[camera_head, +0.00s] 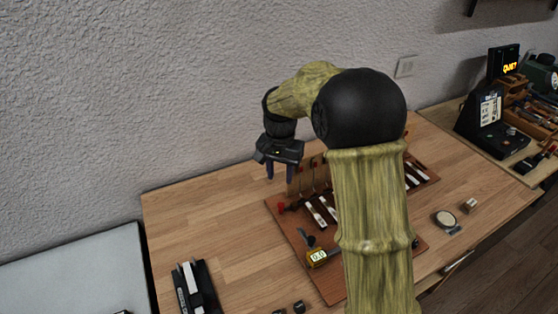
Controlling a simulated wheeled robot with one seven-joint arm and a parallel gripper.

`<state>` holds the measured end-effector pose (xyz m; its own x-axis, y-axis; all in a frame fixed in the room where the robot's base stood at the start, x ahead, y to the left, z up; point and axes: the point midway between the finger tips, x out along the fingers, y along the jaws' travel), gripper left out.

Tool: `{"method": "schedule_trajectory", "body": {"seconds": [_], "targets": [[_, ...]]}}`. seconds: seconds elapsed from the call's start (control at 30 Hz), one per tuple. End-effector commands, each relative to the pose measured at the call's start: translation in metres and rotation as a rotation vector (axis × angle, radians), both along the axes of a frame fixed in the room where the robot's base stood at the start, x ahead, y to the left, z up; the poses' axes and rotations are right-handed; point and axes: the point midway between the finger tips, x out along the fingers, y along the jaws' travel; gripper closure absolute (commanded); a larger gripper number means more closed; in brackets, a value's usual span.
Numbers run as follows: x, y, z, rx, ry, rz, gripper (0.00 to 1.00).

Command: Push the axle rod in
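My gripper (279,173) points down above the left back part of the piano action. Its two dark fingers stand apart with nothing seen between them. A piano action with upright brown pieces (308,181) and black and white keys (320,211) stands on a reddish-brown board (289,231). A small red end piece (281,206) shows at the action's left side, below my gripper and apart from it. It may be the axle rod's end, but I cannot tell. My arm hides the middle of the action and any rod there.
A yellow gauge reading 0.0 (317,257) lies on the board. A black holder with white pieces (195,287) is at front left. A round dial (445,218) and a small block (469,205) lie at right. The table's left back (200,215) is clear; the wall is close behind.

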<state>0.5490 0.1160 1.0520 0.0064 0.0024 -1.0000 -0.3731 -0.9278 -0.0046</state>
Motion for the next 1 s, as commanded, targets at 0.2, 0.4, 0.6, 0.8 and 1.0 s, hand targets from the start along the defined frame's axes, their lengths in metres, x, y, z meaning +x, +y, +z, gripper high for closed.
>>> {"method": "schedule_trajectory", "body": {"seconds": [0.2,0.4,0.6,0.8,1.0], "targets": [[0.000,0.002,0.035,0.001,-0.003,0.005,0.63],[-0.001,0.003,0.044,0.001,-0.001,0.007,0.63],[-0.001,0.003,0.043,0.000,-0.001,0.006,0.67],[-0.011,0.010,0.025,-0.067,0.038,0.109,1.00],[-0.046,0.027,-0.027,-0.315,0.173,0.505,1.00]]}}
